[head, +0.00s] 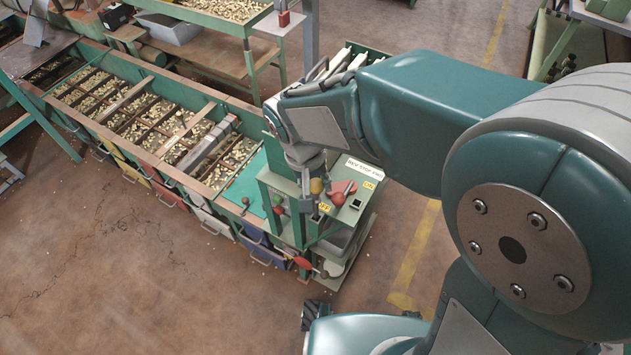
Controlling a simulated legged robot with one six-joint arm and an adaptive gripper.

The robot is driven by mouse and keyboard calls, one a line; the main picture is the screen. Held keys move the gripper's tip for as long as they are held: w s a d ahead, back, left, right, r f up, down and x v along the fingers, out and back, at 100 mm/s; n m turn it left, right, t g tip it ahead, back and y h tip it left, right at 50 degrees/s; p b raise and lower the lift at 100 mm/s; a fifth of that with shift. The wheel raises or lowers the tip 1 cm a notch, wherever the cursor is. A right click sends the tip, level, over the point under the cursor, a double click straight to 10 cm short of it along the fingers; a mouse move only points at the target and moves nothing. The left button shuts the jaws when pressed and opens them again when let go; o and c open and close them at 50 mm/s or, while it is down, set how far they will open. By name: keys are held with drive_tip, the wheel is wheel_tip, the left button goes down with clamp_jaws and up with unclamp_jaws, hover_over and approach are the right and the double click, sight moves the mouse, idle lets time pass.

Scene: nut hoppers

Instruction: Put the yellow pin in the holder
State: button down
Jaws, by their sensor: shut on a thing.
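My gripper (313,196) points down over the green control panel (349,215) at the end of the hopper bench. It is shut on the yellow pin, whose rounded yellow head (316,186) shows between the fingers. The lower part of the pin is hidden, so I cannot tell whether it touches the panel. A small dark square opening (356,204) shows at the panel's right side. I cannot tell for sure which part is the holder.
A red knob (341,192) is close to the right of my gripper. The long hopper bench (182,178) holds several bins of nuts. Brown floor (110,265) is clear in front.

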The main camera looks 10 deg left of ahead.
drive_tip(key=shift+f, duration=3.7)
drive_tip(key=shift+c, duration=1.2)
unclamp_jaws()
wheel_tip(320, 180, up, 12)
drive_tip(key=a, duration=0.2)
drive_tip(key=shift+s+f, duration=0.15)
drive_tip(key=shift+a, duration=0.1)
